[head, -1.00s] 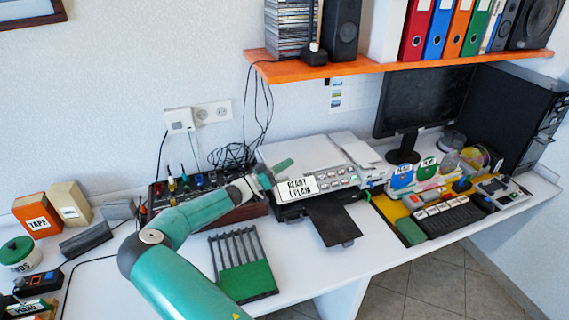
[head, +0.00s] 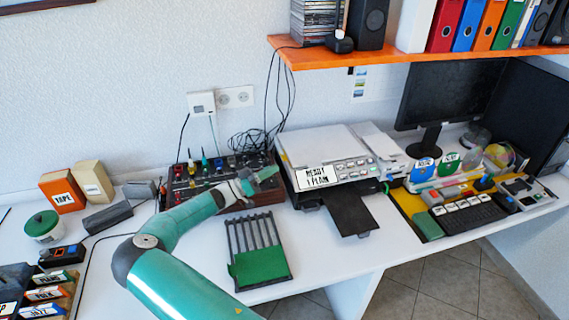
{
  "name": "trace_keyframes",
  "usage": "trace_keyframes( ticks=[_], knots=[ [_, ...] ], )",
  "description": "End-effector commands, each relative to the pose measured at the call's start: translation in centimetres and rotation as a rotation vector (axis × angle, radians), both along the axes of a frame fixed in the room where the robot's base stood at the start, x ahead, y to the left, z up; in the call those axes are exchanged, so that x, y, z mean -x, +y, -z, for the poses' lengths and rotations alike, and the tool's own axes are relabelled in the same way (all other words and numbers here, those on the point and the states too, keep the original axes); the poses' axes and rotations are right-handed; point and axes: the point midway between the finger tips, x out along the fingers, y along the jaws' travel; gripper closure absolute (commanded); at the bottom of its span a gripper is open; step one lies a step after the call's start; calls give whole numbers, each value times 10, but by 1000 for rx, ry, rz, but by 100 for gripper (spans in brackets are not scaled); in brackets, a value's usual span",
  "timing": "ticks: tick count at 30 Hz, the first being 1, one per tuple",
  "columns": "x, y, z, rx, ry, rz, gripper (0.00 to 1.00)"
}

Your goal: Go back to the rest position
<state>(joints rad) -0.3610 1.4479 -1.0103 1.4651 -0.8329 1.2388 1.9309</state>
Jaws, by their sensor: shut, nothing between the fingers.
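My gripper (head: 262,177) is at the end of my teal arm, above the desk between the mixer box and the printer. Its fingers are shut with nothing visible in them. The gripper overlaps the right front part of the mixer box (head: 182,194) in the picture. I cannot tell exactly how high it is above the box.
The printer (head: 330,150) with its dark tray stands just right of my gripper. A slotted rack with a green panel (head: 262,265) lies in front. An orange shelf (head: 420,52) hangs above right. A TAPE box (head: 63,192) and labelled disc cases (head: 45,293) are at left.

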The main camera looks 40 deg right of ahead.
Motion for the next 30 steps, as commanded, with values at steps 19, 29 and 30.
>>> trace_keyframes(
  ticks=[19,29,30],
  knots=[
    [22,7,-3,-185,-11,102,100],
    [72,34,-5,-720,0,218,100],
    [76,40,-7,-785,4,215,100]
  ],
)
